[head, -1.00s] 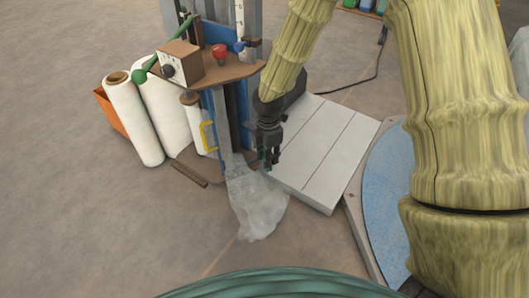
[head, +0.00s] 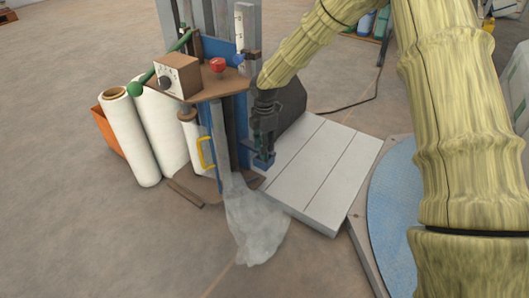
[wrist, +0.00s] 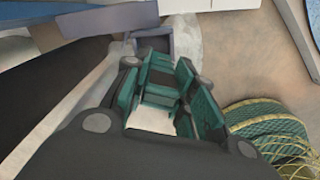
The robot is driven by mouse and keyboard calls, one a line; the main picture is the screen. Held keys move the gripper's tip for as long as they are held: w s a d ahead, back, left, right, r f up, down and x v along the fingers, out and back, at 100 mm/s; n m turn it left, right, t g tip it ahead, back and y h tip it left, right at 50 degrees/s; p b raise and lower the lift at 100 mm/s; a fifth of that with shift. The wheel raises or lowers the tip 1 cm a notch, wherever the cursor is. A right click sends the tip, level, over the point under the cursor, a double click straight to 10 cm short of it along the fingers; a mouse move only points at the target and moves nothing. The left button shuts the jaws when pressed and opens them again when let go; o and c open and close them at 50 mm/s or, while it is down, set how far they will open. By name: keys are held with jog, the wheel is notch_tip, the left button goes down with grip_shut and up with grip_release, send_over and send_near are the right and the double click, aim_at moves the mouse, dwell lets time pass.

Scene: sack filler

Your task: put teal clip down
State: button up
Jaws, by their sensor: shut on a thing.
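My gripper (head: 264,138) points down beside the sack filler's column. It is shut on the teal clip (wrist: 158,77), which shows between the dark fingers in the wrist view; teal parts crowd together there, so its outline is hard to separate. A small blue tray (head: 264,162) is fixed low on the filler's side, just under the fingertips in the head view. In the wrist view the tray (wrist: 172,42) shows just beyond the fingers. I cannot tell whether the clip touches it.
A clear plastic sack (head: 255,228) hangs from the filler onto the floor. A pale slatted platform (head: 318,172) lies to the right of my gripper. White film rolls (head: 130,138), a yellow handle (head: 206,152) and a control box (head: 178,77) are on the left.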

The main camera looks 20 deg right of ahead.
jog(key=shift+w+d+f+b, duration=0.1)
jog(key=shift+w+b, duration=0.1)
jog(key=shift+w, duration=0.15)
jog(key=shift+w+d+f+b, duration=0.1)
jog(key=shift+w+b, duration=0.1)
jog(key=shift+w, duration=0.15)
notch_tip(320, 180, down, 3)
jog(key=shift+f+b, duration=0.15)
jog(key=shift+b, duration=1)
jog(key=shift+a, duration=0.1)
jog(key=o, duration=1)
jog(key=shift+s+r+p, duration=0.1)
jog(key=shift+r+p, duration=1.95)
jog(key=shift+r, duration=1.8)
